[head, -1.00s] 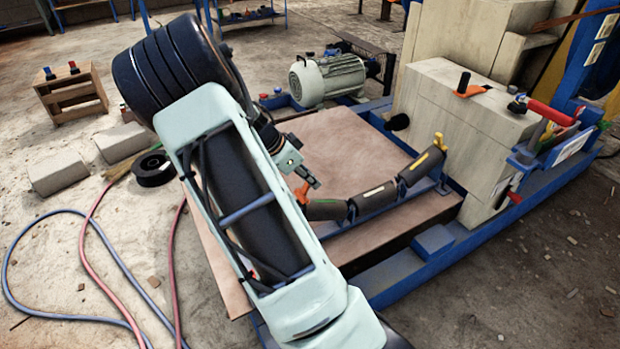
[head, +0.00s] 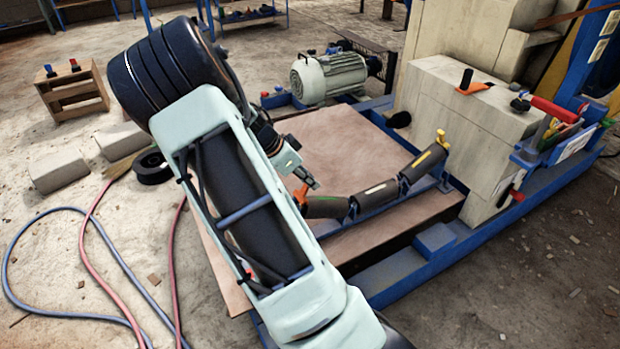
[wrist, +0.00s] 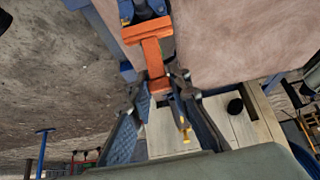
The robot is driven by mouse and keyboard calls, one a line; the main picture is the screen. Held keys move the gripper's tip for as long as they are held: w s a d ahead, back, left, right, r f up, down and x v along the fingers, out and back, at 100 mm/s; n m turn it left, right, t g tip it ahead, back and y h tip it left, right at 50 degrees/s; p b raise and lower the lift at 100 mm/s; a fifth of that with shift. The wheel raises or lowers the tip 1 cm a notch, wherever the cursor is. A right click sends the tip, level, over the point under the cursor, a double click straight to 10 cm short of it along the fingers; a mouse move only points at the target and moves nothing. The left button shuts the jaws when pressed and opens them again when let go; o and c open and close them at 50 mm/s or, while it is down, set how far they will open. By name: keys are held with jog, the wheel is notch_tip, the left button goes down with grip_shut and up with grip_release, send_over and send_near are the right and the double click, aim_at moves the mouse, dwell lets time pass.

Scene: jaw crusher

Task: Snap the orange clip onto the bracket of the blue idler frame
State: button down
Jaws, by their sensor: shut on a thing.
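The orange clip (head: 301,196) is at the near left end of the idler rollers in the head view. In the wrist view the clip (wrist: 152,50) reaches from between my fingers to a blue bracket part (wrist: 145,9) at the top edge. Clip and bracket meet in the picture; I cannot tell whether it is seated. My gripper (wrist: 158,88) is shut on the clip's near end; its tips also show in the head view (head: 308,180). The blue idler frame (head: 445,184) carries dark rollers (head: 375,195) and has a yellow piece (head: 440,138) at its far end.
A brown plate (head: 345,150) lies beside the rollers. The pale crusher block (head: 470,120) stands to the right with another orange piece (head: 475,88) on top. A motor (head: 328,78) stands behind. Hoses (head: 90,250) lie on the floor at left.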

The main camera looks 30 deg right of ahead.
jog(key=shift+a+f+b, duration=0.45)
jog(key=shift+f+b, duration=0.05)
jog(key=shift+f, duration=0.3)
jog(key=c, duration=1.7)
grip_release()
jog(key=shift+r, duration=0.1)
jog(key=v, duration=1.2)
jog(key=shift+a, duration=0.1)
